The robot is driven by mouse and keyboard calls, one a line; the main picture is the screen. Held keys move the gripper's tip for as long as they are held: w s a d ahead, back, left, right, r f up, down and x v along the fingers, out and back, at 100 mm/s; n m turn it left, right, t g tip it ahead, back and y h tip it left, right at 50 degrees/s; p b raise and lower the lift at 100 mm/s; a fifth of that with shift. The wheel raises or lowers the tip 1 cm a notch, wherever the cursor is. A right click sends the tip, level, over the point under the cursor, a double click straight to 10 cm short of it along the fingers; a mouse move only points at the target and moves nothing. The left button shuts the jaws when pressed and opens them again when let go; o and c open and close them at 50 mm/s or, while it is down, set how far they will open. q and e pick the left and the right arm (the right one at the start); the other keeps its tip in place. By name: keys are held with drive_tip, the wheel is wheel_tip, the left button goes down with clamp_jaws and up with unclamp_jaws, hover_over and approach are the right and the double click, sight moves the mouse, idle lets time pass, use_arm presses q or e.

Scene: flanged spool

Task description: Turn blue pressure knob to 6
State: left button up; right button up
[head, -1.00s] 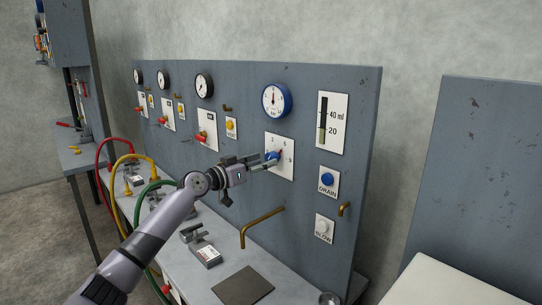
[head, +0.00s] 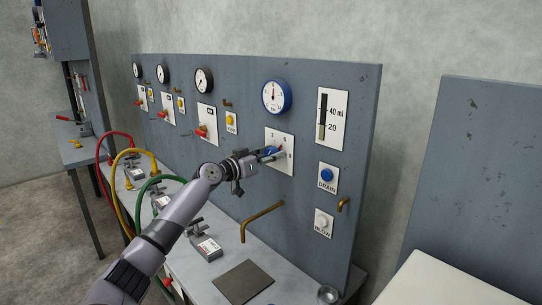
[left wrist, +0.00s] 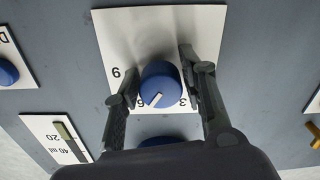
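The blue pressure knob (left wrist: 160,85) sits on a white numbered plate (left wrist: 160,32) on the panel. The plate also shows in the head view (head: 283,168). In the left wrist view, which is upside down, the knob's white mark points down and slightly left, toward the partly hidden number between 3 and the leftmost one. My left gripper (head: 272,155) is at the plate. I cannot tell whether either touches. My right gripper is out of view.
The blue-rimmed pressure gauge (head: 276,97) is above the plate. The drain button (head: 327,175), blow button (head: 322,222) and level scale (head: 331,118) are to its right. A brass pipe (head: 258,218) juts out below. The bench holds a dark mat (head: 243,282) and hoses.

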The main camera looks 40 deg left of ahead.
use_arm(q)
drive_tip(key=c, duration=0.7)
drive_tip(key=shift+n+b, duration=0.3)
drive_tip(key=shift+b, duration=0.35)
drive_tip(key=shift+c, duration=0.2)
drive_tip(key=o, duration=1.1)
drive_tip(key=shift+o, duration=0.2)
drive_tip(key=shift+s, duration=0.1)
drive_tip(key=s+a, duration=0.1)
drive_tip(key=s, duration=1.1)
